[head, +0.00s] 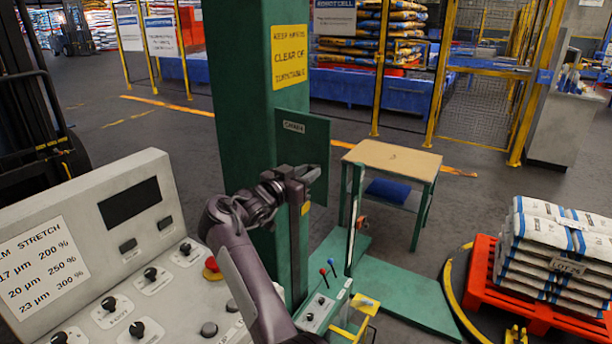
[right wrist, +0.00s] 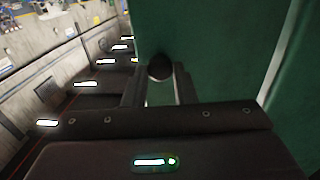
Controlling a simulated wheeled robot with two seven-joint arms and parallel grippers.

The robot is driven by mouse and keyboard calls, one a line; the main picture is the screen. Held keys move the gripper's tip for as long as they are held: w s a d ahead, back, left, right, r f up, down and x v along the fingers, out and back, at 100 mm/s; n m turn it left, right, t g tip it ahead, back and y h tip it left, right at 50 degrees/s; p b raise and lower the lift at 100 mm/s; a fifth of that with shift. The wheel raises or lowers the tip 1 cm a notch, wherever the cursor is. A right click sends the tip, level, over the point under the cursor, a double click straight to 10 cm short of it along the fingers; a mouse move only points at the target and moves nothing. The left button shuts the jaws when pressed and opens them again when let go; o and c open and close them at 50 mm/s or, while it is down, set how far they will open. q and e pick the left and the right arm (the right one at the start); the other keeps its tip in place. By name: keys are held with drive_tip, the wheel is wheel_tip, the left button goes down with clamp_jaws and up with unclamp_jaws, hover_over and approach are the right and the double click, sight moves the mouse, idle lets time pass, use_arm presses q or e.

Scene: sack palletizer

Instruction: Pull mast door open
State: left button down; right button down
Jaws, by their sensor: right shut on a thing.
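The green mast (head: 242,60) stands upright in the middle of the head view. Its small green door (head: 316,133), with a label on its upper part, reaches out past the mast's right edge, so it appears to stand at least partly open. My right gripper (head: 309,173) is at the lower part of this door. In the right wrist view, its fingers are shut on a dark round knob (right wrist: 160,67) in front of a green surface (right wrist: 222,52). The gripper hides the knob in the head view. My left gripper is not in view.
A grey control console (head: 90,230) with knobs and a red button fills the lower left. A small wooden-topped table (head: 395,157) stands right of the mast. A red pallet (head: 480,285) with stacked sacks (head: 560,245) is at the right. Yellow fence posts (head: 440,70) stand behind.

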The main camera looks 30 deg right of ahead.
drive_tip(key=shift+r, duration=0.15)
drive_tip(key=c, duration=1.2)
unclamp_jaws()
wheel_tip(320, 180, up, 20)
drive_tip(key=b, duration=0.4)
